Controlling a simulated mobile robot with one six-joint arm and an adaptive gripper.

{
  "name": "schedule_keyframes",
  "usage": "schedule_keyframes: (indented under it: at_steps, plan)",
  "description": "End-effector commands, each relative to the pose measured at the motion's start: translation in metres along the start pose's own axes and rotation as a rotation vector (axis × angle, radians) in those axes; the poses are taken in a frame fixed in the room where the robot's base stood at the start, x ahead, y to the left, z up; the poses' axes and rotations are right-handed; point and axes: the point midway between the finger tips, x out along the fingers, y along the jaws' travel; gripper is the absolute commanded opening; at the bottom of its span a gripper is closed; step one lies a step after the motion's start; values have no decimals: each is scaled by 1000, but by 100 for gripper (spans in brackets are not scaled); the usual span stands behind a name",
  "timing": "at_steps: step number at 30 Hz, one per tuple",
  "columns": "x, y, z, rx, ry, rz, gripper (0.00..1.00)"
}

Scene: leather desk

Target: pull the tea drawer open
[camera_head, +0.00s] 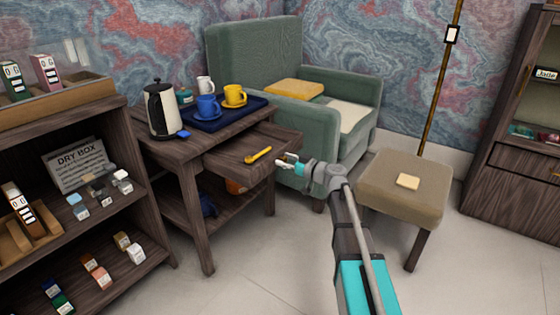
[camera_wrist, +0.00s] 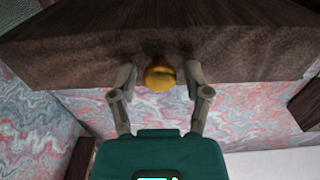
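The tea drawer (camera_head: 232,160) is pulled part-way out of the dark wooden side table (camera_head: 150,146), toward the right. A yellow spoon (camera_head: 258,155) lies in it. My gripper (camera_head: 287,161) is at the drawer's outer front, at its right end. In the wrist view the drawer front (camera_wrist: 235,62) spans the top, with a round gold knob (camera_wrist: 160,75) on it. My gripper's two fingers (camera_wrist: 160,82) stand on either side of the knob, with a small gap visible on each side. The knob is hidden in the head view.
On the table top are a kettle (camera_head: 160,110) and a blue tray (camera_head: 212,124) with cups. A green armchair (camera_head: 255,65) stands close behind the drawer. A beige stool (camera_head: 403,187) stands right of my arm. Shelves with boxes (camera_head: 90,230) fill the left.

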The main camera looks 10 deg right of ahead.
Motion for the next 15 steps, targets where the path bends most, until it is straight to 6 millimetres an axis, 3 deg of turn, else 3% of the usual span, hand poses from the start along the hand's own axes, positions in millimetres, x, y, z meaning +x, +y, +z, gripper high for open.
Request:
schedule_keyframes:
  at_steps: [15]
  plan:
    - [-4,0,0,0,0,2,72]
